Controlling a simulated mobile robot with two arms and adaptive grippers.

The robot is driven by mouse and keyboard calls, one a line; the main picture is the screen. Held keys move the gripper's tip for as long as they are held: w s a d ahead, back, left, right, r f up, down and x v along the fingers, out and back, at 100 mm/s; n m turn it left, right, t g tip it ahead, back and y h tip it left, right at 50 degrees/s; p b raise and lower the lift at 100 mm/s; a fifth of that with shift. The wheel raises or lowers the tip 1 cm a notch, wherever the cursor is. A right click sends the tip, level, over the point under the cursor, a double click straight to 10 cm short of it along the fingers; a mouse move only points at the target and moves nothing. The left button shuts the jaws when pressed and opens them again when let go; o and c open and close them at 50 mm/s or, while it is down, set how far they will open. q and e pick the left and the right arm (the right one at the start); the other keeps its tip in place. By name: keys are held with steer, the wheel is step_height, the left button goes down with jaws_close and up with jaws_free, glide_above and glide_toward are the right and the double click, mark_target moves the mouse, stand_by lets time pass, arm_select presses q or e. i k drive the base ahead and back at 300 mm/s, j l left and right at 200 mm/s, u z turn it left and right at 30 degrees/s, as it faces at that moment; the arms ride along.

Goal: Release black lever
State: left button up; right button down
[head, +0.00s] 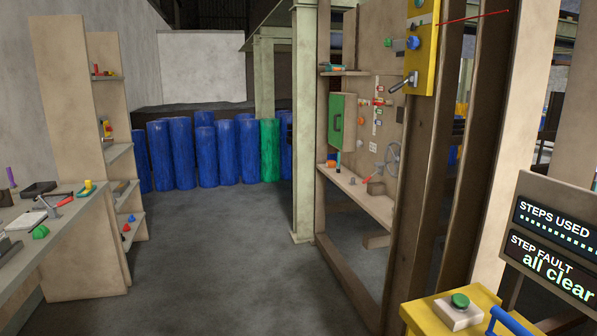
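A lever (405,81) with a grey metal arm and a dark end sits low on the yellow upright panel (426,60) at the upper right. It slants down to the left from its mount. I cannot tell whether it is latched or held. It is the likeliest black lever in view. A blue knob (413,42) and a small green button (419,3) are above it on the same panel. Neither of my grippers is in view.
A wooden frame with a board (365,130) stands behind the panel. A yellow stand with a green button (460,300) and a status sign (555,235) are at right. Blue barrels (182,153) stand at the back, a cluttered bench (60,235) at left. The middle floor (215,240) is clear.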

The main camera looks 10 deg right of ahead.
mark_target(397, 87)
steer(key=i+l, duration=0.15)
steer(key=i, duration=0.45)
steer(key=i+l+z, duration=0.1)
steer(key=i, duration=0.45)
steer(key=i+l, duration=0.15)
steer(key=i, duration=0.45)
steer(key=l+z, duration=0.05)
